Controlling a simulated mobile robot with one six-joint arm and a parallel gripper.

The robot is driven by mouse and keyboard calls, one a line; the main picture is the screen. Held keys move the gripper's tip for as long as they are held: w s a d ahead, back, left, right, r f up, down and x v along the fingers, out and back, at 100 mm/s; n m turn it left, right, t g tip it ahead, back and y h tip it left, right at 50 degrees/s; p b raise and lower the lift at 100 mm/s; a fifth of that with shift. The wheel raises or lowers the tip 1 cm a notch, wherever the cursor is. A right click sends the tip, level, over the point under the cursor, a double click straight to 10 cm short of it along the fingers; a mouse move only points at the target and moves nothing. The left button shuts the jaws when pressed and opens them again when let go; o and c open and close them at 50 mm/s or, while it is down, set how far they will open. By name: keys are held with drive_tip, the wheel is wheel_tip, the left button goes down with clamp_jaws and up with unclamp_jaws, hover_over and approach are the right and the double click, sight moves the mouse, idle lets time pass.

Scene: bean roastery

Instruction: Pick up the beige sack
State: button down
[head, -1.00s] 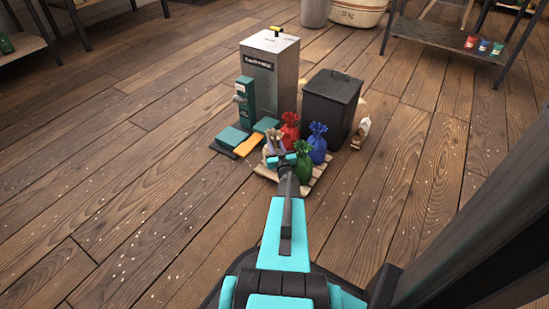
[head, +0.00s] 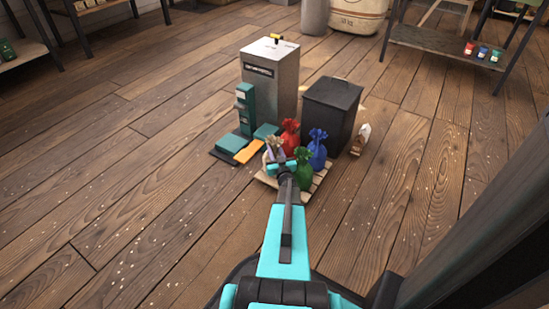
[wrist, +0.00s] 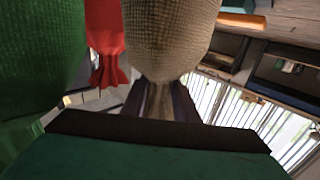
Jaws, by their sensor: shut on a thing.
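My gripper is shut on that neck. I cannot tell whether the sack's base touches the pallet.
A red sack (head: 290,134), a blue sack (head: 318,150) and a green sack (head: 304,173) stand close by on the pallet. Behind are a grey cabinet (head: 270,85) and a dark bin (head: 331,110). Teal and orange items lie left. Floor to the left is clear.

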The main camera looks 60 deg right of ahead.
drive_tip(key=shift+r, duration=0.2)
drive_tip(key=shift+r+p, duration=2.15)
drive_tip(key=shift+r, duration=2.8)
